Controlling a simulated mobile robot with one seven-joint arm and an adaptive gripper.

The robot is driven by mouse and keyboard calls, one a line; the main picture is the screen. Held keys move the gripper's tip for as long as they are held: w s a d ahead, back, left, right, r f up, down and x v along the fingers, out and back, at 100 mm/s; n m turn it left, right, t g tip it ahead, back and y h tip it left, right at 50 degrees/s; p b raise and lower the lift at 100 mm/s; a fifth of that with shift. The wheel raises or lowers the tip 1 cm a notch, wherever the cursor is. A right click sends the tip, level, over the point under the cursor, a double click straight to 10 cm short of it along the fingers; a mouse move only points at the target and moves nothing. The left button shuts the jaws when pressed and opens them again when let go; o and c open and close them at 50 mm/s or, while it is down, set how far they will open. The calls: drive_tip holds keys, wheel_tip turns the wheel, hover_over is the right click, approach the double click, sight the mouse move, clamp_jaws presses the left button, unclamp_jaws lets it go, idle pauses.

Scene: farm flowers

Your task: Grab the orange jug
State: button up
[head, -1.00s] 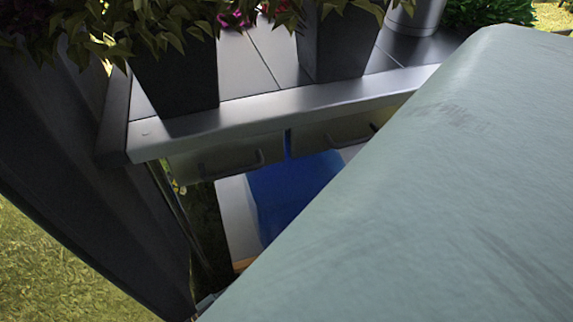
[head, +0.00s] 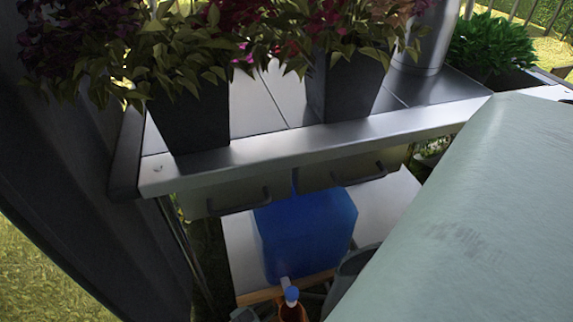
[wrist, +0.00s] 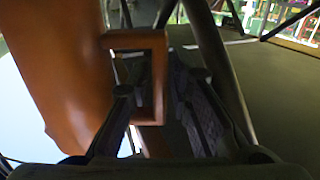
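The orange jug (wrist: 55,60) fills the left of the wrist view, with its squared handle loop (wrist: 158,85) near the middle. My gripper (wrist: 155,95) is open, one finger at each side of the handle's outer bar. I cannot tell whether either finger touches it. My gripper cannot be made out clearly there.
A metal-edged table (head: 300,142) with drawers and potted flowers stands above. A blue container (head: 305,230) sits on the lower shelf (head: 240,245) behind the orange one. A grey can-like vessel (head: 352,268) is close at its right. Table legs (wrist: 215,60) run near the handle.

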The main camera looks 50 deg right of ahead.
clamp_jaws()
drive_tip(key=shift+r, duration=0.2)
idle(0.6)
